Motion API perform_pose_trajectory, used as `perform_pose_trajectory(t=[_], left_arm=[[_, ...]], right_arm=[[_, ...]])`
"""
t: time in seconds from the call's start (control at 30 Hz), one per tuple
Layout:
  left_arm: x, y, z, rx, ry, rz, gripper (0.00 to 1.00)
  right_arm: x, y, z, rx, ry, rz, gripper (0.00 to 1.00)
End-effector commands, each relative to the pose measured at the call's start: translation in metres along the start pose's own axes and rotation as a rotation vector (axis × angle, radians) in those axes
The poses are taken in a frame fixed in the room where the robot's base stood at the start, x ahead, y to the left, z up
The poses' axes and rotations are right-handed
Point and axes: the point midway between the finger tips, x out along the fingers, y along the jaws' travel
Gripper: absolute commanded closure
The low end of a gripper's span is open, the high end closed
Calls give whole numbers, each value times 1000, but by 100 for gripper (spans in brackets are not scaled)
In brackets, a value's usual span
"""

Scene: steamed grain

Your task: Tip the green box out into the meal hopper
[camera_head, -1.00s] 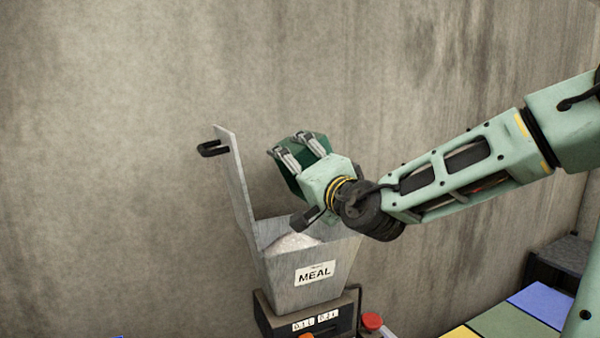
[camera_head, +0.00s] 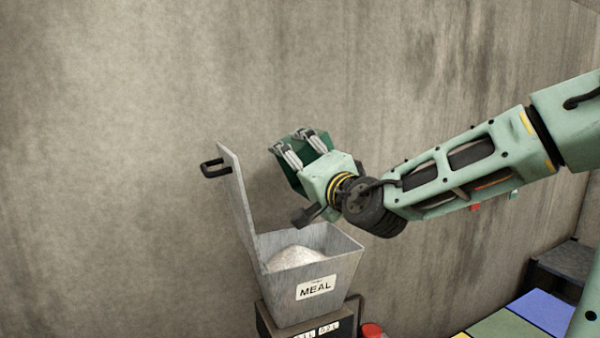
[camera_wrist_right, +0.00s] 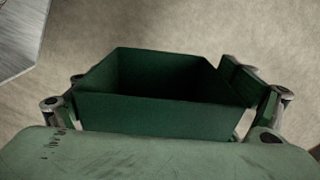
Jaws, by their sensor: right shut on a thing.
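The green box (camera_head: 290,146) is in my right gripper (camera_head: 300,146), above and behind the meal hopper in the head view. In the right wrist view the green box (camera_wrist_right: 155,110) shows its open mouth, and the part of its dark inside that I see looks empty. The right gripper's fingers (camera_wrist_right: 160,108) are shut on its two sides. The meal hopper (camera_head: 335,271) is a grey metal bin labelled MEAL. Its lid (camera_head: 238,200) stands open at the left, and a pale heap of meal (camera_head: 293,258) lies inside. My left gripper is not in view.
The hopper sits on a dark machine base (camera_head: 345,322) with a red button (camera_head: 372,331) at its right. Blue, green and yellow panels (camera_head: 510,320) lie at the lower right. A concrete wall stands close behind.

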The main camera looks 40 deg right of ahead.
Motion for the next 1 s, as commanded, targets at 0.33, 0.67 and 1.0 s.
perform_pose_trajectory(t=[0.33,0.67,1.0], left_arm=[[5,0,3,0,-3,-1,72],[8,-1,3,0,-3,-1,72],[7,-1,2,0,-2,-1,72]], right_arm=[[0,-13,-6,361,1,-6,69],[0,-20,-10,745,-1,-4,69],[0,-28,-14,1319,-3,-2,69]])
